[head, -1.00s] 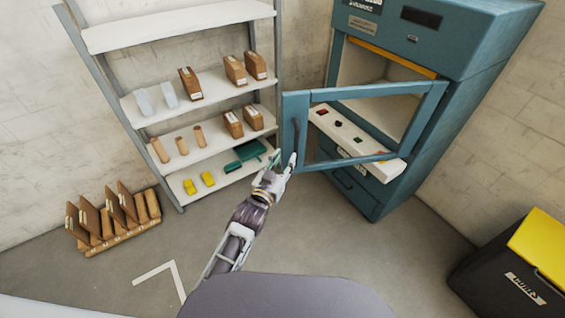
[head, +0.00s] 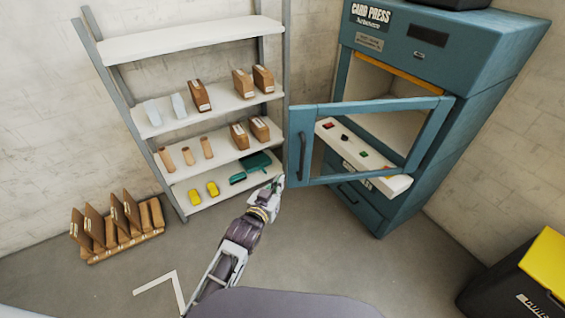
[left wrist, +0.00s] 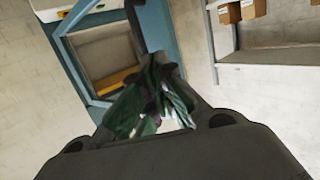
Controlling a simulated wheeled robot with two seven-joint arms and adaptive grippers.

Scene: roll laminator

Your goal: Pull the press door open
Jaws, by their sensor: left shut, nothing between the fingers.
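The teal press door (head: 297,119) stands swung open from the card press (head: 440,48), its window frame reaching out to the left. Its dark curved handle (head: 302,150) is upright on the free left edge. My left gripper (head: 279,181) is beside the door's lower left corner, below the handle; I cannot tell whether it touches the door. In the left wrist view its dark and green fingers (left wrist: 156,75) are together with nothing held. The dark handle (left wrist: 135,28) and teal door edge (left wrist: 163,38) show just beyond them. My right gripper is not in view.
A shelf rack (head: 195,48) with boxes stands left of the press. A white panel with colored buttons (head: 345,143) shows through the door window.

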